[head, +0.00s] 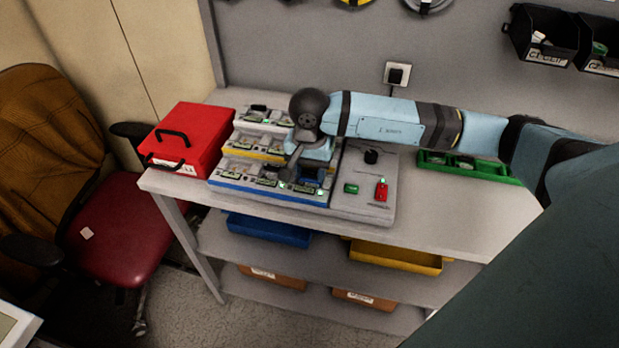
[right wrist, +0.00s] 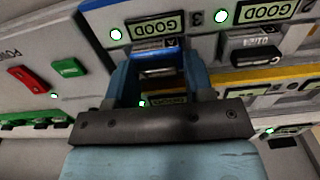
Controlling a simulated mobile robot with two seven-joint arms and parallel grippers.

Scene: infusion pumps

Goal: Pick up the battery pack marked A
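My right gripper (head: 303,168) reaches down over the front row of the stepped charging rack (head: 262,190). An upside-down letter A shows at this pack's end, below a GOOD display and green light. The fingers lie close along its sides; whether they press on it cannot be made out. Much of the pack is hidden between them. My left gripper is not in view.
Another dark pack (right wrist: 255,45) sits in the neighbouring bay. A panel beside the rack carries a red switch (head: 381,191) and a green button (head: 351,188). A red box (head: 190,135) stands left, a green tray (head: 468,165) right. The table's front right (head: 440,215) is clear.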

